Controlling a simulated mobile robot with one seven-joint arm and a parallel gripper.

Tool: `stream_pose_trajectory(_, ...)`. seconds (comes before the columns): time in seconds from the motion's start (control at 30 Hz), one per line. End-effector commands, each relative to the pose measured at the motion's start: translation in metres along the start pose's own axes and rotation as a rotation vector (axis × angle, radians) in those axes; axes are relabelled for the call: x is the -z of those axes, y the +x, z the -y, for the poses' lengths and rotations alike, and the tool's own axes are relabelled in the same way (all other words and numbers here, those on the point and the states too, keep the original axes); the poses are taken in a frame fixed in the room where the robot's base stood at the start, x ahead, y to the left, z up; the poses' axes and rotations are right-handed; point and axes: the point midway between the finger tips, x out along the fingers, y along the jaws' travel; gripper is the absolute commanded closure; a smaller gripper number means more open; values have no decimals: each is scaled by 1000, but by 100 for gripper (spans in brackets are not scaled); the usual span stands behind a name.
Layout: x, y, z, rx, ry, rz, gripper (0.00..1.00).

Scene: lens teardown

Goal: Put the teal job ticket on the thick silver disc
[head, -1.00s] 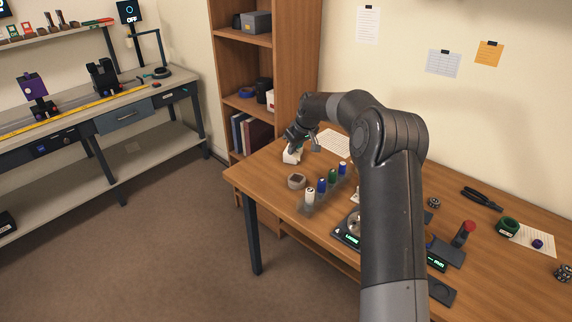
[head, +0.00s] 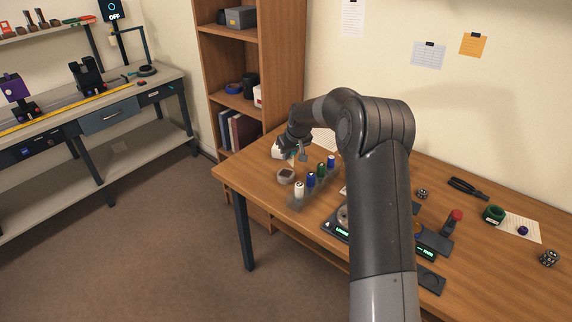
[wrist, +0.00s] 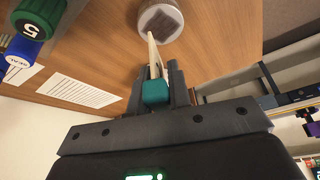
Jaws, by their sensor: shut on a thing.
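My gripper (wrist: 155,88) is shut on a small teal block with a thin cream strip, which I take to be the teal job ticket (wrist: 155,94). In the head view my gripper (head: 298,150) is over the table's far left part, behind the grey container (head: 286,176). A silver disc (head: 342,214) sits on a dark device with a green display, partly hidden by my arm. Its thickness is hard to tell.
A rack with white, blue and green capped bottles (head: 310,180) stands between my gripper and the disc.

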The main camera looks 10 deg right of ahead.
Motion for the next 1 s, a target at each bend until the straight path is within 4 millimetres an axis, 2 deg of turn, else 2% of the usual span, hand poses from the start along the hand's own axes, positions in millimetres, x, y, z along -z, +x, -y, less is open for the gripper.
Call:
stream_pose_trajectory(0.2,6,14,8,-1,1,-1,100)
stream_pose_trajectory(0.5,-9,48,9,-1,0,1,100)
stream_pose_trajectory(0.87,-10,52,9,-1,0,0,100)
stream_pose_trajectory(0.9,-10,52,8,-1,0,0,80)
stream_pose_trajectory(1.0,-10,52,9,-1,0,0,72)
